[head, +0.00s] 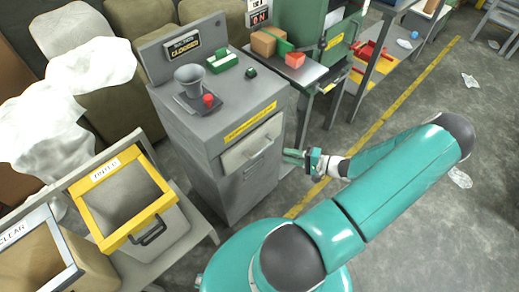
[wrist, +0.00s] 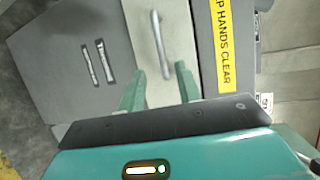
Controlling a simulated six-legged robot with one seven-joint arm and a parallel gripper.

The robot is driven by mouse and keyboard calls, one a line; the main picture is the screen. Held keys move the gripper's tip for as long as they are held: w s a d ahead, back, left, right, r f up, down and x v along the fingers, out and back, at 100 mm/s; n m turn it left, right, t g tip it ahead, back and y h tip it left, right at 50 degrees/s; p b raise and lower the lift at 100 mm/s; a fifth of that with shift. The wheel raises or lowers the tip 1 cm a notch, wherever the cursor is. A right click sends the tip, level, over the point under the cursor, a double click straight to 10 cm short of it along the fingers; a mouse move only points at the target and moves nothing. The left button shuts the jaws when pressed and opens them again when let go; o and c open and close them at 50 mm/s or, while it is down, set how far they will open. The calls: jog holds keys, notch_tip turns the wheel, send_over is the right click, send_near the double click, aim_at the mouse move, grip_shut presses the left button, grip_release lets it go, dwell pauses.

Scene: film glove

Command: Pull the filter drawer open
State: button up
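The filter drawer (head: 238,158) is a pale front panel with a bar handle (head: 258,148), set in the upper front of a grey cabinet. The drawer front sits about flush with the cabinet. In the wrist view, the panel (wrist: 135,20) and its handle (wrist: 161,45) lie ahead of my gripper. My gripper (head: 290,157) is to the right of the drawer in the head view, apart from the handle. In the wrist view my gripper (wrist: 160,85) has its two green fingers spread, with the handle's near end between their lines. Nothing is held.
The grey cabinet (head: 185,130) carries a cup, a red button and a yellow "KEEP HANDS CLEAR" label (head: 250,120). Yellow-framed bin (head: 105,240) stands left. Floor at right is mostly open.

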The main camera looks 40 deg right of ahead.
aim_at(263, 149)
jog(key=x, duration=1.1)
jog(key=shift+w+a+f, duration=0.1)
jog(key=shift+w+a, duration=0.05)
jog(key=shift+w, duration=0.15)
jog(key=shift+c, duration=0.4)
grip_shut()
